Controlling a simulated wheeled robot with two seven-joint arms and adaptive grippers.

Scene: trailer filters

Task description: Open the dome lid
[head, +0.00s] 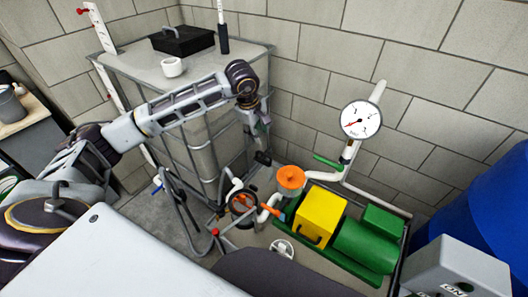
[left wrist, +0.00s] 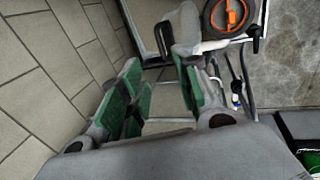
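No part is clearly marked as the dome lid. An orange round cap (head: 291,177) sits on the pipework beside the yellow box, and a dark ring with orange parts inside (head: 242,203) is left of and below it. The dark ring with orange also shows at the top of the left wrist view (left wrist: 229,14). My left gripper (head: 262,148) points down beside the caged tank, left of and above the orange cap. In the left wrist view its green-padded fingers (left wrist: 163,70) are apart with nothing between them. My right gripper is out of view.
A yellow box (head: 319,216), green motor (head: 365,250), pressure gauge (head: 361,120) and blue barrel (head: 490,215) are to the right. Pipes crowd the middle.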

